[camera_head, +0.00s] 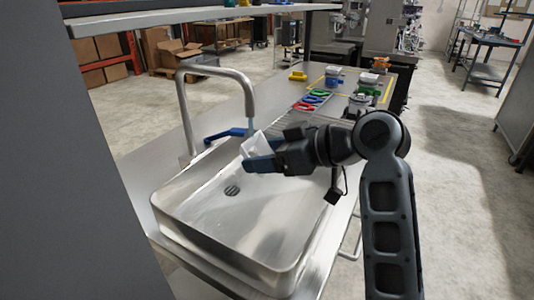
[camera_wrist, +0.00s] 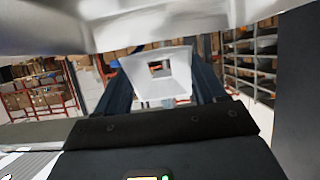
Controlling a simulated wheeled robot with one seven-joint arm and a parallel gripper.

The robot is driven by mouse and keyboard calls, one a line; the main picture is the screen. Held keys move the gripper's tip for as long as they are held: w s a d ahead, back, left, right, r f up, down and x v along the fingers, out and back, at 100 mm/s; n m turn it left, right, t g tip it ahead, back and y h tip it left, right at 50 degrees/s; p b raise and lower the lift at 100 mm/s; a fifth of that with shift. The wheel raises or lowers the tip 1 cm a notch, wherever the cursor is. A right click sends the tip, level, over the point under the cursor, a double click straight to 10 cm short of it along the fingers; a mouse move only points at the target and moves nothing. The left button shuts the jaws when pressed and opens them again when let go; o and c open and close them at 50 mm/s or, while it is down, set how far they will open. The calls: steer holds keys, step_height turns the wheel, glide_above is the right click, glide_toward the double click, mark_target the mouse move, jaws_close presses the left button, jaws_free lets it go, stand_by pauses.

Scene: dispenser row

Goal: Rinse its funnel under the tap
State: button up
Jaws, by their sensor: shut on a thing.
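My gripper (camera_head: 262,152) is shut on a white, square-sided funnel (camera_head: 254,144), held tilted over the sink. The funnel also shows in the wrist view (camera_wrist: 158,83), between the two dark fingers, with a square opening at its middle. The tap (camera_head: 216,72) is a steel pipe that rises behind the sink and bends down over the basin. Its spout end is just above the funnel, and a thin bluish streak, seemingly water, runs from the spout to the funnel. A blue lever (camera_head: 226,136) stands out near the tap's foot. The steel sink (camera_head: 215,222) lies below, with a dark drain (camera_head: 232,190).
A grey drain rack and coloured tools (camera_head: 313,98) lie on the counter beyond the sink. Green-based (camera_head: 359,103) and blue-based devices (camera_head: 333,78) and a yellow item (camera_head: 298,76) stand further back. A shelf edge (camera_head: 180,16) crosses the top left. The basin below the funnel is empty.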

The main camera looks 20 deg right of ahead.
steer(key=s+d+r+p, duration=0.1)
steer(key=s+d+p, duration=0.2)
steer(key=s+d, duration=0.2)
steer(key=shift+s+d+r, duration=0.15)
steer(key=shift+s+r, duration=0.1)
steer(key=shift+s, duration=0.9)
steer(key=w+a+r+n+g+h+p, duration=0.1)
steer(key=a+r+n+g, duration=0.2)
steer(key=r, duration=0.7)
steer(key=w+a+r+g+h+p, duration=0.15)
steer(key=a+r+g, duration=0.3)
steer(key=r, duration=0.55)
steer(key=s+d+f+h, duration=0.2)
steer(key=s+d+f, duration=0.2)
steer(key=d+f, duration=0.1)
steer(key=shift+s+f+m+g+h+p, duration=0.15)
steer(key=shift+f+m+g+h+p, duration=0.25)
steer(key=shift+f, duration=0.5)
steer(key=s+d+f, duration=0.1)
steer(key=d+f, duration=0.1)
steer(key=s+d+f+m+h, duration=0.1)
steer(key=s+d+f, duration=0.1)
steer(key=s+d+f+m+g, duration=0.1)
steer(key=d+f, duration=0.1)
steer(key=d, duration=0.1)
steer(key=shift+s+d, duration=0.1)
steer(key=shift+s, duration=0.3)
